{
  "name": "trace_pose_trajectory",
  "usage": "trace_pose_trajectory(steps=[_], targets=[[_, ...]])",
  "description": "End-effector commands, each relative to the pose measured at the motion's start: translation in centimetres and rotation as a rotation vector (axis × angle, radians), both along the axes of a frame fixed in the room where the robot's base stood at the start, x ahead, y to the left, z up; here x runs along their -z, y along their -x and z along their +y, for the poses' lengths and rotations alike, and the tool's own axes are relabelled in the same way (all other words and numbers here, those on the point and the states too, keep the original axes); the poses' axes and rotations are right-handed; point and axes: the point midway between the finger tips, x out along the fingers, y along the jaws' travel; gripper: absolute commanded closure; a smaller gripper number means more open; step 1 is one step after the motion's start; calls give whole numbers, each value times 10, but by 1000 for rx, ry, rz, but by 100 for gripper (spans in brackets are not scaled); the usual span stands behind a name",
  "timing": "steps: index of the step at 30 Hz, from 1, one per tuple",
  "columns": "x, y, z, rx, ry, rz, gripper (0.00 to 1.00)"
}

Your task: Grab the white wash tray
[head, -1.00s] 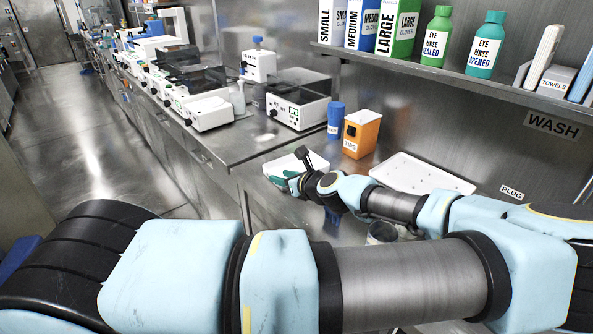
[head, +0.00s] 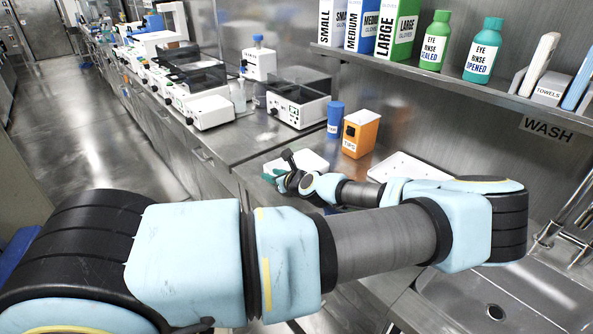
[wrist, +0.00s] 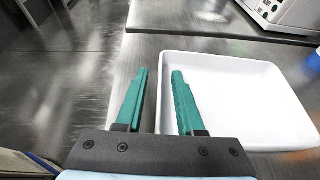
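A shallow white tray (head: 308,160) lies on the steel counter, left of the orange box and partly hidden by my arm. It also fills the right of the wrist view (wrist: 245,100). My gripper (head: 273,178) is at the tray's left end in the head view. In the wrist view my gripper (wrist: 159,75) is open with green fingers. The tray's left rim runs between them: the left finger is outside the tray, the right finger over its inside. I cannot tell how far the fingertips are above the counter. A second white tray (head: 405,167) lies farther right, partly hidden by my arm.
A blue container (head: 335,118) and an orange tips box (head: 361,134) stand behind the tray. A white device (head: 297,106) stands to the left. A sink (head: 520,295) under the WASH label is at the right. The shelf (head: 450,72) holds boxes and bottles.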

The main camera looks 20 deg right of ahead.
Motion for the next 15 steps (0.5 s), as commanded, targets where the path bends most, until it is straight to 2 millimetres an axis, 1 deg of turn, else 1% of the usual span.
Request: trace_pose_trajectory(steps=[1,9,15], targets=[[0,0,0,0,0,0,70],[0,0,0,0,0,0,100],[0,0,0,0,0,0,100]])
